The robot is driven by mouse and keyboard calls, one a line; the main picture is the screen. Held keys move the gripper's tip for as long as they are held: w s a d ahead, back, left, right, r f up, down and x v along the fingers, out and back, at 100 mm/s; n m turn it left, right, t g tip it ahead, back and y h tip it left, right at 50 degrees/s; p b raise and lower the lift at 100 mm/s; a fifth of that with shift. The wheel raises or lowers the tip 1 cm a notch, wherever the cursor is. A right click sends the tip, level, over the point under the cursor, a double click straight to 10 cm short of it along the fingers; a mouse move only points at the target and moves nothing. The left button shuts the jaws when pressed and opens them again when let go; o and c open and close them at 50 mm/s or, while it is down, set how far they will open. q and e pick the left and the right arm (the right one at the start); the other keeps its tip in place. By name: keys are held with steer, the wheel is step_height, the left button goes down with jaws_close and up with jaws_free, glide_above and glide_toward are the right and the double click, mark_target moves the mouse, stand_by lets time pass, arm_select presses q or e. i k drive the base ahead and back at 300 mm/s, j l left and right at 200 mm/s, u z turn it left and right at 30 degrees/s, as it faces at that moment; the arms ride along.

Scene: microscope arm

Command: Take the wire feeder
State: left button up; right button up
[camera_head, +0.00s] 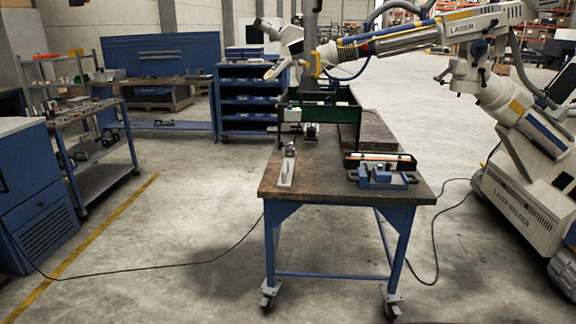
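A small grey device (311,130) shows farther back under the green frame. I cannot tell which of these is the wire feeder. Neither of my grippers is in view.
A white laser welder (530,185) stands at the right, its arm reaching over the bench's back. A green frame (346,120) stands behind. Shelves (100,160) and a blue cabinet (35,215) are at left. Black cables cross the floor; the foreground floor is otherwise open.

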mark_target(284, 182)
steer(key=i+j+z, duration=0.1)
steer(key=i+j, duration=0.55)
steer(key=i, duration=0.35)
steer(key=i+j+z, duration=0.15)
steer(key=i+j, duration=0.55)
steer(key=i, duration=0.25)
steer(key=i+j+z, duration=0.1)
steer(key=i+j, duration=0.7)
steer(key=i, duration=0.15)
